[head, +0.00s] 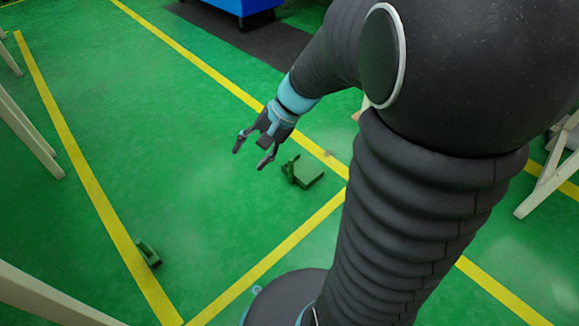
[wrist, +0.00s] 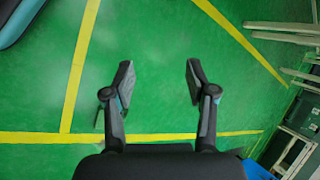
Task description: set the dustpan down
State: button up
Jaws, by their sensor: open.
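A green dustpan-like object (head: 309,174) with a raised part at its left end rests on the green floor in the head view, just right of my gripper (head: 250,158). A smaller green object (head: 147,253) lies on the floor at the lower left, by a yellow line; I cannot tell what it is. My gripper is open, and its fingers are apart and empty. In the wrist view only green floor shows between the fingertips (wrist: 159,70). I cannot make out the dustpan in that view.
Yellow lines (head: 80,185) cross the green floor. A blue wheeled container (head: 240,6) stands on a dark mat (head: 250,38) at the top. Pale legs of stands (head: 30,135) edge the left and right. The floor left of my gripper is mostly clear.

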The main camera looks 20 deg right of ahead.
jog(key=s+d+r+n+t+h, duration=0.1)
jog(key=s+r+n+t+h, duration=0.1)
jog(key=s, duration=0.5)
jog(key=s+d+r+n+t+h, duration=0.1)
jog(key=s+r+n+h, duration=0.3)
jog(key=s+r+n, duration=0.1)
jog(key=s+r, duration=0.1)
jog(key=s, duration=0.1)
jog(key=shift+s+d+r+n+t+h, duration=0.3)
jog(key=shift+r+n+t, duration=0.05)
jog(key=shift+n+t, duration=0.05)
dwell(0.6)
